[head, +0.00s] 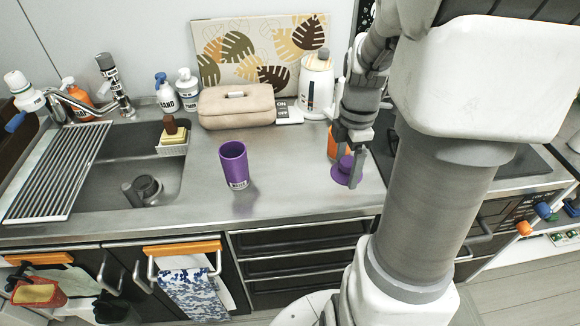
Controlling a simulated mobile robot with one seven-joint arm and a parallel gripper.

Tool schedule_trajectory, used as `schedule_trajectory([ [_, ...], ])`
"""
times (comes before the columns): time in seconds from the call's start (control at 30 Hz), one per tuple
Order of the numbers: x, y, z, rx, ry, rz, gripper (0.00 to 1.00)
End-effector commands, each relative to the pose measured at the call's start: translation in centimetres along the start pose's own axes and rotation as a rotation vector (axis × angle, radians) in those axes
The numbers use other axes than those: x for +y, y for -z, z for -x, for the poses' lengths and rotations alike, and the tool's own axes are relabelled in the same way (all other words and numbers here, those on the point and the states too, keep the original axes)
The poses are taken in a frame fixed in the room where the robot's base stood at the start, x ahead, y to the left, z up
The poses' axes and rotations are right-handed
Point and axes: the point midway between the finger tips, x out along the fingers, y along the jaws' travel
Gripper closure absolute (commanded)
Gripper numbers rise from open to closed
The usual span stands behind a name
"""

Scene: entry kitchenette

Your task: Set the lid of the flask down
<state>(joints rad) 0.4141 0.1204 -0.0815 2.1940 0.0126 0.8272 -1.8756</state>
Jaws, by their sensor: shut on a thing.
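The purple flask (233,166) stands upright on the steel counter, left of my gripper, with its top open and a small label near its base. My gripper (348,161) points down over the counter to the right of the flask. It is shut on the purple lid (345,178), a round disc with a raised middle. The fingers partly hide the lid. I cannot tell whether its underside touches the counter.
An orange object (333,148) stands just behind my gripper, partly hidden. The sink (110,187) is on the left. The counter (285,175) between flask and lid is clear.

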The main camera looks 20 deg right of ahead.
Motion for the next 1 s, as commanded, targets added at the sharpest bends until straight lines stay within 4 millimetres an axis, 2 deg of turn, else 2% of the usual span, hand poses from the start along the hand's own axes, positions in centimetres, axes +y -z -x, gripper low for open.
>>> schedule_trajectory([
  [0.53, 8.6, 5.7, -6.3, 0.0, 0.001, 0.005, 0.68],
  [0.77, 9.6, 6.3, -7.2, 0.0, 0.001, 0.001, 0.68],
  [1.0, 9.5, 6.3, -10.5, 0.0, 0.004, 0.002, 0.68],
])
